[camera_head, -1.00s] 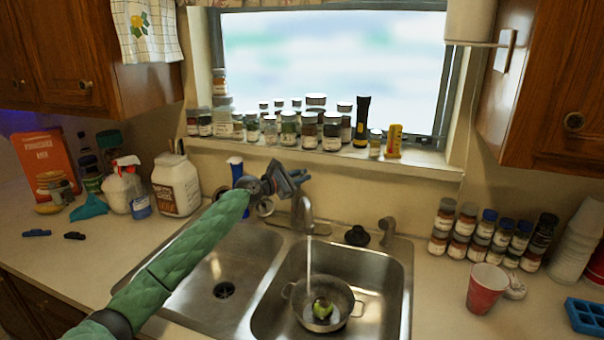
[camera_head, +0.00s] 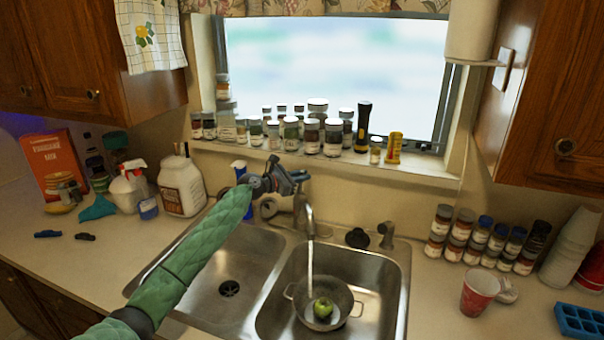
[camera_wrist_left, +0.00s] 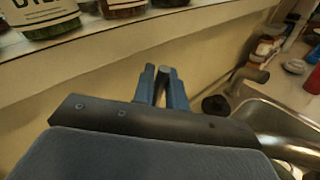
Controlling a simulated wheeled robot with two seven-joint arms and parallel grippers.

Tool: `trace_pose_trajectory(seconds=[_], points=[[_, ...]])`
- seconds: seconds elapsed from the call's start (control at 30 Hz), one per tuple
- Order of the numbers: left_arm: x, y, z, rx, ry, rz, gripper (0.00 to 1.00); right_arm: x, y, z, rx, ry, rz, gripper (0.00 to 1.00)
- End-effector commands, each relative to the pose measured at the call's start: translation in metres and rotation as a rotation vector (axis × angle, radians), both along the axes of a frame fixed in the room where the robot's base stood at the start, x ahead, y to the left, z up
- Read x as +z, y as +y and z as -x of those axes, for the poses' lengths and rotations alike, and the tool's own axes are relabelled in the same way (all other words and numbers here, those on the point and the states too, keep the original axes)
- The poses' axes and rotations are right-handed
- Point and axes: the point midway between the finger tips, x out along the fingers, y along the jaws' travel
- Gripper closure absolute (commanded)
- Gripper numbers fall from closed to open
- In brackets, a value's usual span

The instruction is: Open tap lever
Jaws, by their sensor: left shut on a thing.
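The tap (camera_head: 305,214) stands behind the double sink, with its spout over the right basin. Water runs from it in a straight stream (camera_head: 311,262). My left gripper (camera_head: 298,178) is at the top of the tap, shut on the tap lever. In the left wrist view the blue fingers (camera_wrist_left: 163,90) close around the dark lever (camera_wrist_left: 162,78); only its upper end shows between them. In the head view the gripper hides the lever. My right gripper is in neither view.
A metal pot (camera_head: 338,314) with a round green item (camera_head: 323,307) sits under the stream in the right basin. The left basin (camera_head: 232,268) is empty. Jars (camera_head: 312,136) line the sill behind. A side sprayer (camera_head: 387,232) and a red cup (camera_head: 476,292) stand right.

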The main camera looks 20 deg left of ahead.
Motion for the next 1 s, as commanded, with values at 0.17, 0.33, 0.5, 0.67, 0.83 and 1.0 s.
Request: trace_pose_trajectory(seconds=[0.17, 0.33, 0.5, 0.67, 0.83, 1.0], points=[[0.000, 0.001, -0.001, 0.000, 0.005, 0.005, 1.00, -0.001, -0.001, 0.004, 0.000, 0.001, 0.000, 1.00], [0.000, 0.001, -0.001, 0.000, 0.005, 0.005, 1.00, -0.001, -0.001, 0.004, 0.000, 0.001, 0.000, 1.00], [0.000, 0.000, 0.000, 0.000, 0.005, 0.005, 0.66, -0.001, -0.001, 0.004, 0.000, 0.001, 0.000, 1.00], [0.000, 0.000, 0.000, 0.000, 0.005, 0.005, 0.66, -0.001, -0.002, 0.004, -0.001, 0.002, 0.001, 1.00], [-0.001, 0.004, 0.003, 0.000, 0.005, 0.004, 0.66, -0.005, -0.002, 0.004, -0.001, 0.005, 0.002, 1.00], [-0.002, 0.018, 0.021, 0.001, 0.005, 0.003, 0.66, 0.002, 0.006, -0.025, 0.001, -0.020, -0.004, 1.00]])
